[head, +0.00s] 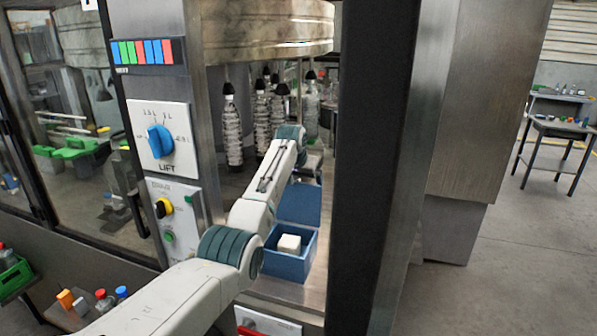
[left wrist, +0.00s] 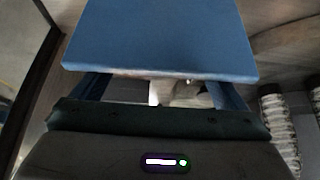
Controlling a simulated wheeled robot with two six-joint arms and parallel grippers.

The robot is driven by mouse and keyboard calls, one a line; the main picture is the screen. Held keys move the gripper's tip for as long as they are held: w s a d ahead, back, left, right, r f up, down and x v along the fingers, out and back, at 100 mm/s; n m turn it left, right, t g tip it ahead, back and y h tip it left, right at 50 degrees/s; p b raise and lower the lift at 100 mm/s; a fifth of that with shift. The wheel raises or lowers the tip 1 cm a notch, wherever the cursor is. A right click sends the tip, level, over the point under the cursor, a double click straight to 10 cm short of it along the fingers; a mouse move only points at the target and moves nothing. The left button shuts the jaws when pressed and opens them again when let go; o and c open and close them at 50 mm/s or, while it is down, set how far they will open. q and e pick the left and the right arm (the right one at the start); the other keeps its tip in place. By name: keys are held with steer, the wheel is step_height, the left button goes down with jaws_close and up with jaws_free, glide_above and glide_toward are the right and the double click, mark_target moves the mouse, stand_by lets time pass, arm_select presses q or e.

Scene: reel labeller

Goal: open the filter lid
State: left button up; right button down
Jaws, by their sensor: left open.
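A blue box (head: 289,260) stands open on the metal ledge inside the machine bay, with a white block (head: 289,243) in it. Its blue lid (head: 300,204) is raised at the back of the box. A flat blue panel, which looks like this lid (left wrist: 160,35), fills the top of the left wrist view. My left gripper (head: 311,164) is open, above and behind the box near the lid; my own arm partly hides it. I cannot tell whether it touches the lid. My right gripper is not in view.
Several clear bottles (head: 262,118) hang at the back of the bay. A dark post (head: 372,170) borders the opening on the right. A control panel with a blue LIFT knob (head: 160,141) is on the left. A green crate (head: 12,272) is at lower left.

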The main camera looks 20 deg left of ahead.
mark_target(298, 203)
arm_select(q)
steer(key=b+v, duration=0.3)
steer(key=v, duration=0.4)
steer(key=shift+s+r+b, duration=0.3)
steer(key=shift+r, duration=0.2)
